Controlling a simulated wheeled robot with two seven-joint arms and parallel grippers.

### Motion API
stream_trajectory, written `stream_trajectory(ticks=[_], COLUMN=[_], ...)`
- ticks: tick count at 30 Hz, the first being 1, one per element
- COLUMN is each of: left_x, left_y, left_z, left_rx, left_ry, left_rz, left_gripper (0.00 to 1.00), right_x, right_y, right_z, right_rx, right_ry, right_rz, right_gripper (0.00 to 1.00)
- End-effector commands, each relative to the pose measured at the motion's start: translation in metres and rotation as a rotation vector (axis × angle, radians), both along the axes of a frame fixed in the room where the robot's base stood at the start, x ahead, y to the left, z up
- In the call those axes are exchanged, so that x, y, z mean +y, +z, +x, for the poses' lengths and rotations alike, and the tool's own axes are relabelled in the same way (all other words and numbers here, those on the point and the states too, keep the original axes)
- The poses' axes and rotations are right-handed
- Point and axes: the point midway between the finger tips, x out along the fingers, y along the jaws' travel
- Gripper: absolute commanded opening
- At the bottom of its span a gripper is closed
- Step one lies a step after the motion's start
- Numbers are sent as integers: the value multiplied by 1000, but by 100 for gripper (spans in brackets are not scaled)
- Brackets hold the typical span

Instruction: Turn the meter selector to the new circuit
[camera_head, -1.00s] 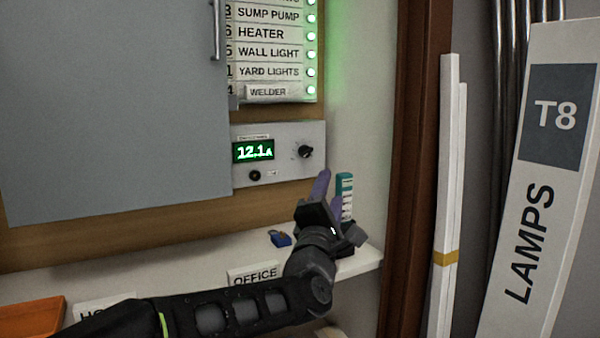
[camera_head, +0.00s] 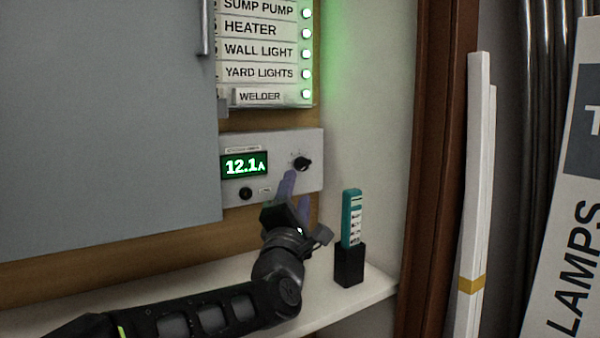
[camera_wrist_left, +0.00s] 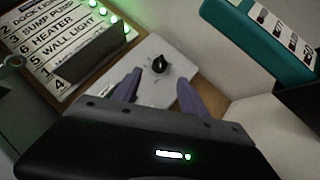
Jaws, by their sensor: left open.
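The meter panel (camera_head: 272,185) is a pale box on the wooden backboard, with a green display (camera_head: 245,165) reading 12.1 A. Its black selector knob (camera_head: 302,163) is at the right of the panel; the knob also shows in the left wrist view (camera_wrist_left: 160,64). My left gripper (camera_head: 295,190) is open and empty, just below the knob, its purple fingers pointing up toward it. In the left wrist view the two fingers (camera_wrist_left: 158,90) are spread, with the knob beyond and between their tips, apart from them. My right gripper is not in view.
A circuit list (camera_head: 262,52) with green lamps hangs above the panel, WELDER lowest. A grey door (camera_head: 105,120) covers the left. A teal tester (camera_head: 351,218) stands in a black holder (camera_head: 350,265) on the white shelf (camera_head: 318,290), right of my gripper.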

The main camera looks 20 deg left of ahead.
Motion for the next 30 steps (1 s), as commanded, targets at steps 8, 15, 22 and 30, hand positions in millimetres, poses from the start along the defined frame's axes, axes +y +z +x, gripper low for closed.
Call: stream_trajectory(ticks=[8,15,22,30], left_x=[5,10,12,12], left_y=[10,22,27,27], left_z=[28,60,71,71], left_rx=[0,-1,0,0], left_ry=[2,1,1,0], left_rz=[1,0,0,0], left_gripper=[51,51,51,46], right_x=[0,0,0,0], right_y=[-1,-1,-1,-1], right_z=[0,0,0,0], right_rx=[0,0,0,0], right_ry=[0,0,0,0], right_rz=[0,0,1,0], right_gripper=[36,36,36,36])
